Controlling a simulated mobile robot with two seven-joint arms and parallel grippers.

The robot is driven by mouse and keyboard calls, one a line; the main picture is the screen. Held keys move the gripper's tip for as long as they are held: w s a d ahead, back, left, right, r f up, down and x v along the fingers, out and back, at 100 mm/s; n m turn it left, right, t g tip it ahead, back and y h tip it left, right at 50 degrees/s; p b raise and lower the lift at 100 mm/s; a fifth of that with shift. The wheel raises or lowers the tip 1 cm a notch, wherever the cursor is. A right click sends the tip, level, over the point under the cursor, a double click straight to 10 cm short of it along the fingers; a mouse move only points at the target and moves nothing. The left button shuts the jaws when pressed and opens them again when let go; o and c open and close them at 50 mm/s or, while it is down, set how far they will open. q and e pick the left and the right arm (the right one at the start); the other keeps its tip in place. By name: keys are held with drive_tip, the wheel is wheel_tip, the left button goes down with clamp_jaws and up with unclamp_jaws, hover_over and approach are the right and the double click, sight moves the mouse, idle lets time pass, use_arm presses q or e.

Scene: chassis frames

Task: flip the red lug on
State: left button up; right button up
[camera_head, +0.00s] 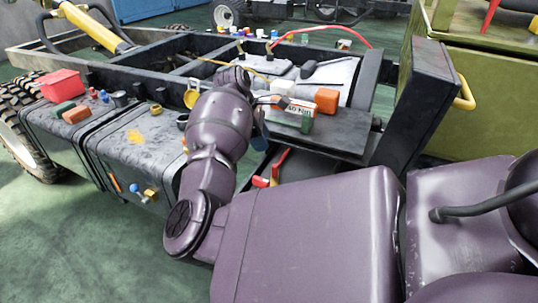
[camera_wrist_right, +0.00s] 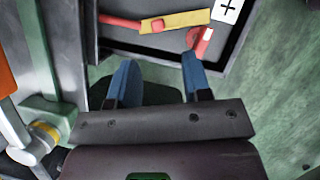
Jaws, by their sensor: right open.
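A red lug (camera_wrist_right: 203,40) with a white patch sits in a dark, shallow tray-like box, at the top of the wrist view. It also shows small in the head view (camera_head: 260,182), beside my arm. Next to it is a yellow plate (camera_wrist_right: 190,19) with a red handle (camera_wrist_right: 120,22) running left. My right gripper (camera_wrist_right: 159,60) is open and empty, its blue fingers pointing toward the box. The right fingertip is just below the lug in the picture; I cannot tell if they touch. In the head view my arm hides most of this gripper. My left gripper is not in view.
A black chassis frame (camera_head: 160,55) fills the back. A dark upright panel (camera_head: 420,100) stands right. Orange and green blocks lie on a dark shelf (camera_head: 340,135). Green floor is free at front left.

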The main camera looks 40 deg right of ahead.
sight(274, 165)
drive_tip(key=x, duration=0.3)
drive_tip(key=b+x, duration=0.1)
drive_tip(key=x, duration=0.3)
drive_tip(key=b+x, duration=0.1)
drive_tip(key=x, duration=0.2)
drive_tip(key=shift+w+d+f, duration=0.2)
drive_tip(key=shift+f, duration=0.2)
clamp_jaws()
